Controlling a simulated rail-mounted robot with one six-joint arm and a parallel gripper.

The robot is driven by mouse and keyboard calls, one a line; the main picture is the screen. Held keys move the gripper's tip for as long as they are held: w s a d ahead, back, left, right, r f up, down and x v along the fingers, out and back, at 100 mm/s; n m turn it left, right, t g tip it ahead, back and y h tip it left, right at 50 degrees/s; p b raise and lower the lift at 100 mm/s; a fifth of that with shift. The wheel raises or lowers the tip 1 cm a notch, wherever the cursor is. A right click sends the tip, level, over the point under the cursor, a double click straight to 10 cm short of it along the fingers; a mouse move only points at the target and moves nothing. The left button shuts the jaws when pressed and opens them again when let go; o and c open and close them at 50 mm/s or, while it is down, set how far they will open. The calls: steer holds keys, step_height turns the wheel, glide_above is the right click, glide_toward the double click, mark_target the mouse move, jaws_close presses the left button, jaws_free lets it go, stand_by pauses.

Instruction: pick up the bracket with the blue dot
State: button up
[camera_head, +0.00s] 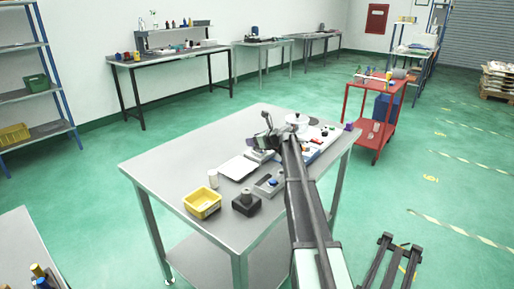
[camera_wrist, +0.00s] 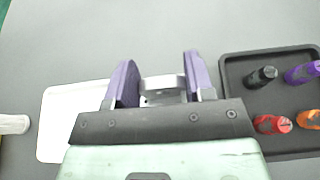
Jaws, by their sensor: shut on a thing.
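My gripper (camera_wrist: 160,80) has two purple fingers closed on a grey metal casting (camera_wrist: 163,88), taken to be the bracket. The fingers and the wrist body hide much of it, and I see no blue dot on it. In the head view my gripper (camera_head: 268,137) is over the far half of the grey table, near the white plate. The held casting cannot be made out clearly there. I cannot tell whether it touches the table.
A white plate (camera_wrist: 70,125) lies left of my gripper; a black tray (camera_wrist: 240,100) with several coloured bottles is on the right. The table (camera_head: 165,170) also bears a yellow bin (camera_head: 202,205), a black box (camera_head: 246,203) and a white cylinder (camera_head: 213,179). A red cart (camera_head: 376,134) stands beyond.

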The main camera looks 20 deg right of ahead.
steer(key=shift+r, duration=0.1)
step_height(320, 180, up, 20)
steer(key=p, duration=2)
